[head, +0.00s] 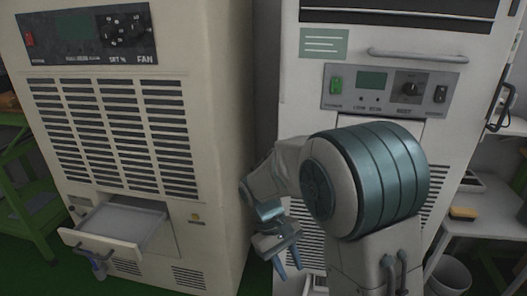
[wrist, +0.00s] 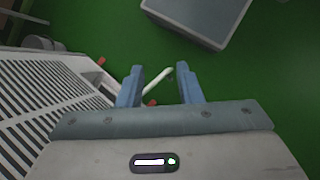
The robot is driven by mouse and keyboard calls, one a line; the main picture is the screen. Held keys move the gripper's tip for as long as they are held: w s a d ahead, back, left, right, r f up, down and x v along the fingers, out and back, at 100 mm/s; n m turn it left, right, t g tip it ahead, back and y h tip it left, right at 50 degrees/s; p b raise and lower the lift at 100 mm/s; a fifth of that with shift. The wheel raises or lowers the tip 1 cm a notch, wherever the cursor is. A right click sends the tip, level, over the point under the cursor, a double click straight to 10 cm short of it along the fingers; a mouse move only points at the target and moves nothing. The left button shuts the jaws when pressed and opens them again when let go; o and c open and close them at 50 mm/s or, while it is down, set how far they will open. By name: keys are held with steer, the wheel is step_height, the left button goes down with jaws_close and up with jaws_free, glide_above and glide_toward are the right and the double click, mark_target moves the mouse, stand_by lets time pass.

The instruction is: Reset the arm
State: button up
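My gripper (head: 287,263) hangs at the end of my folded arm in the head view, in front of the gap between two large cabinets. Its blue fingers point down and are spread apart. In the wrist view my gripper (wrist: 160,88) shows two blue fingers with a clear gap and nothing held between them. Green floor lies below, with a thin white curved piece seen beyond the fingers.
A beige cabinet (head: 215,130) stands at left with an open drawer (head: 120,222) near its base. A white cabinet (head: 300,90) stands behind my arm. A green rack (head: 20,190) is at far left; a side table (head: 490,210) and bin (head: 450,275) are at right.

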steer(key=s+d+r+m+t+y+p, duration=0.1)
steer(key=s+d+r+m+t+p, duration=0.1)
steer(key=r, duration=0.6)
steer(key=s+d+r+m+t+y+p, duration=0.1)
steer(key=s+d+r+m+t+p, duration=0.1)
steer(key=s+d+r+p, duration=0.2)
steer(key=s+d+r+m+t+y+p, duration=0.2)
steer(key=s+r+p, duration=0.3)
steer(key=r, duration=0.7)
steer(key=shift+d+t+p, duration=0.3)
steer(key=shift+d+p, duration=0.2)
steer(key=shift+p, duration=0.75)
steer(key=shift+d+m, duration=0.1)
steer(key=shift+m, duration=0.2)
